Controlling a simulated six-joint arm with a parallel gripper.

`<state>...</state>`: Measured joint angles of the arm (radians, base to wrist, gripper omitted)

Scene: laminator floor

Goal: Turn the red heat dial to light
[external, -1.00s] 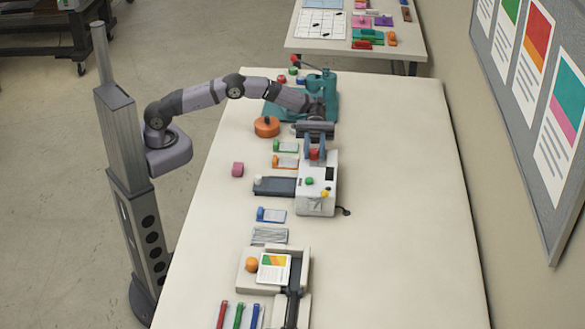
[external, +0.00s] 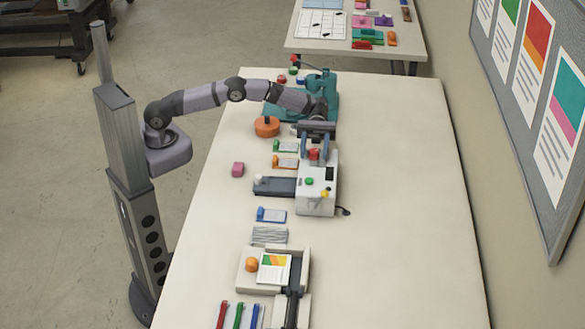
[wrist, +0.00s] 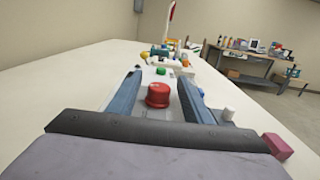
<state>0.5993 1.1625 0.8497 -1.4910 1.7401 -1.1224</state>
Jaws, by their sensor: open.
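The red heat dial (wrist: 158,95) sits on the near end of the white laminator (external: 316,200). In the wrist view the dial is between my two open gripper fingers (wrist: 160,92), with a gap to each side. In the external view my gripper (external: 314,147) points down over that end of the laminator, and the dial (external: 314,154) shows between the fingertips. The gripper holds nothing. The dial's setting marks, including light, cannot be made out.
A green button (external: 309,181) and a yellow knob (external: 325,194) are on the laminator. A dark tray (external: 273,186) with a white knob juts from its left side. An orange round object (external: 267,126) and a teal press (external: 325,88) stand nearby. The table's right side is clear.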

